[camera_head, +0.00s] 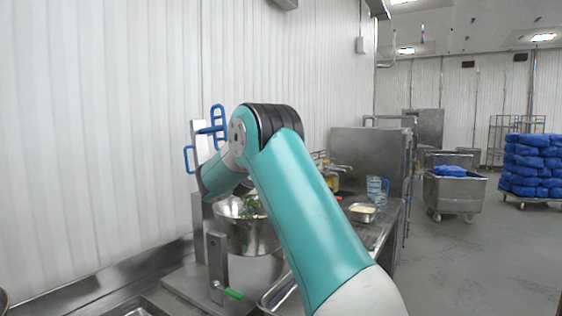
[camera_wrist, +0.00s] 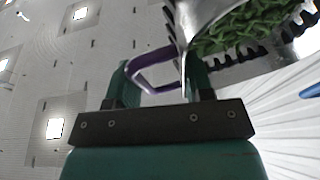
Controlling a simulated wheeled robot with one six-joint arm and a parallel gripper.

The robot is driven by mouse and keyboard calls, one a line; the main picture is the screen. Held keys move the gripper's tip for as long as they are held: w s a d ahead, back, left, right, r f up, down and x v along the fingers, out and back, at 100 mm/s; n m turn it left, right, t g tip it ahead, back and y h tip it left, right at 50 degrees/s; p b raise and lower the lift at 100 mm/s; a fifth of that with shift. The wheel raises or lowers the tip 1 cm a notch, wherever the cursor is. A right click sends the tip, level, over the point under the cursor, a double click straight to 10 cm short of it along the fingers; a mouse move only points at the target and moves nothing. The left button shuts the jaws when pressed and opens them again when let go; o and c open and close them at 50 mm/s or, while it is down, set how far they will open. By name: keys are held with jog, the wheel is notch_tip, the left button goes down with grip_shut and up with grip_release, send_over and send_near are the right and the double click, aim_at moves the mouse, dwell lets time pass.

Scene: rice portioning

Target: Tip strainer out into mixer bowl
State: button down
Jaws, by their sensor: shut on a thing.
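The mixer bowl (camera_head: 250,238) is a shiny steel bowl in the mixer stand, left of centre in the head view, with leafy green food (camera_head: 251,206) showing at its rim. My gripper (camera_wrist: 157,78) shows in the wrist view, its two teal fingers shut on a purple looped handle (camera_wrist: 148,86). The handle joins a shiny metal vessel, which I take as the strainer (camera_wrist: 190,22), tilted close to the fingers. Green food (camera_wrist: 240,30) shows beside its metal edge; I cannot tell whether it lies inside. My arm hides the gripper and strainer in the head view.
A steel pan of pale food (camera_head: 362,209) and clear containers (camera_head: 376,188) stand on the counter to the right. Blue tubular handles (camera_head: 217,118) rise on the mixer stand at the left, near the wall. Carts and blue sacks (camera_head: 533,165) stand far back on open floor.

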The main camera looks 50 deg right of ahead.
jog(key=shift+a+h+b, duration=0.45)
jog(key=shift+h+b, duration=0.15)
jog(key=shift+b, duration=1.3)
jog(key=shift+a+r+h+b, duration=0.2)
jog(key=shift+h+b, duration=0.1)
jog(key=shift+b, duration=0.35)
jog(key=shift+r, duration=0.1)
notch_tip(320, 180, up, 6)
jog(key=m+y+p, duration=0.1)
jog(key=y+p, duration=0.8)
jog(key=p, duration=0.1)
jog(key=m+y+p, duration=0.1)
jog(key=y+p, duration=0.8)
jog(key=p, duration=0.2)
jog(key=shift+d, duration=0.1)
